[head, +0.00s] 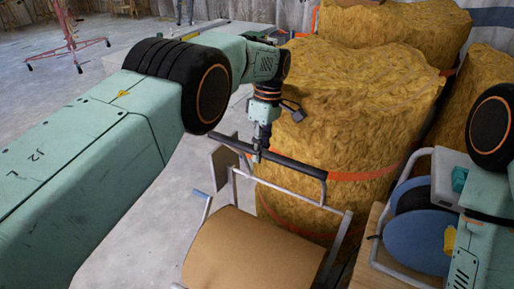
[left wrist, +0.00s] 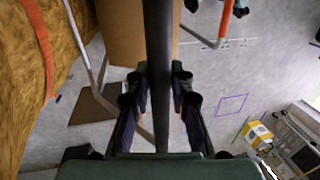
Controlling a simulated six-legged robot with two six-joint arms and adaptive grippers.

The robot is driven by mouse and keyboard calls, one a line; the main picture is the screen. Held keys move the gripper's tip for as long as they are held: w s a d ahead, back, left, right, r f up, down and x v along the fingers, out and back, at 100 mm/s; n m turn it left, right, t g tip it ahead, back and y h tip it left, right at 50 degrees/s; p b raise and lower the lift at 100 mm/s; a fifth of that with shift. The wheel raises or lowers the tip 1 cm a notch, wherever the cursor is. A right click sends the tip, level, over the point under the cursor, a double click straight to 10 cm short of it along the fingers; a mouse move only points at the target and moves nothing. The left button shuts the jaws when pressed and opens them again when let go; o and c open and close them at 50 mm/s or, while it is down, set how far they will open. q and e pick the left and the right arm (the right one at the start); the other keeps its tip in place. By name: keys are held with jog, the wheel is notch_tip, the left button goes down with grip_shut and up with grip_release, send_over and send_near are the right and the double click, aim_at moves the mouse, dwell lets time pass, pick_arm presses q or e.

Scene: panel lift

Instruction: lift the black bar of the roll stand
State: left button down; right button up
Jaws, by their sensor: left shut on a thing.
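The roll stand has a light metal frame (head: 233,187) that carries a large brown roll (head: 250,252) below its black bar (head: 296,167). In the head view the bar slopes down from left to right above the roll. My left gripper (head: 258,153) comes down from above and is shut on the bar left of its middle. In the left wrist view the bar (left wrist: 158,45) runs upright through the picture between the two fingers of my left gripper (left wrist: 157,88).
Tall yellow insulation rolls (head: 352,95) with orange straps stand close behind the stand. At the right, a wooden surface (head: 368,262) carries blue discs (head: 413,232). A red wheeled stand (head: 70,42) is far left. Grey floor (head: 150,215) is clear left of the roll.

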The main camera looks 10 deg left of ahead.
pick_arm(q)
jog(key=shift+f, duration=0.3)
jog(key=c, duration=1.6)
grip_release()
jog(key=shift+c, duration=0.2)
jog(key=o, duration=0.5)
jog(key=shift+w+d+f, duration=0.1)
jog(key=shift+w+f, duration=0.1)
jog(key=shift+w, duration=0.35)
jog(key=shift+c, duration=0.2)
jog(key=shift+s+r, duration=0.3)
jog(key=shift+w, duration=0.1)
